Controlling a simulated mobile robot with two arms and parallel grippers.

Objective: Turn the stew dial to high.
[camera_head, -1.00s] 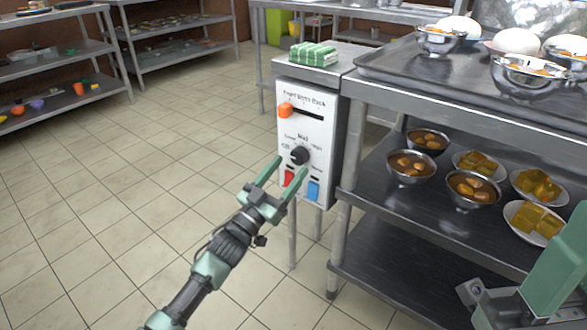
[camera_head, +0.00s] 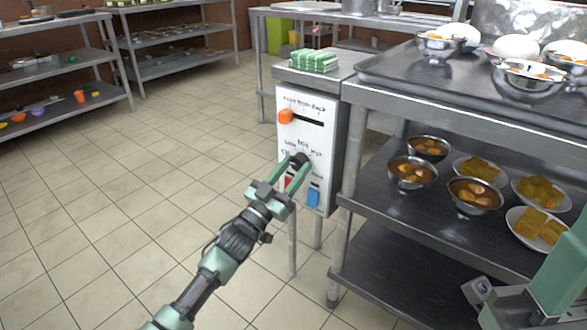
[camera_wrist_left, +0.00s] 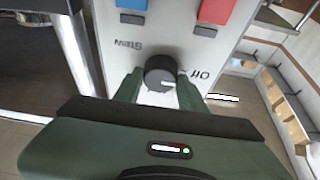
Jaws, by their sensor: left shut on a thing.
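The black stew dial (camera_head: 301,158) is on the front of a white control panel (camera_head: 318,142). My left gripper (camera_head: 293,166) has its two green fingers on either side of the dial and is shut on it. In the left wrist view the round dial (camera_wrist_left: 160,73) sits between the fingers, with a white mark toward the right, on the side of the Off label (camera_wrist_left: 200,75). The Stew label (camera_wrist_left: 129,43) appears upside down there. The High label is not readable.
An orange slider knob (camera_head: 286,116) is above the dial. A red switch (camera_head: 288,182) and a blue switch (camera_head: 313,197) are below it. Green-and-white packets (camera_head: 313,61) lie on top of the unit. A steel shelf (camera_head: 375,215) with bowls stands right. The tiled floor at left is clear.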

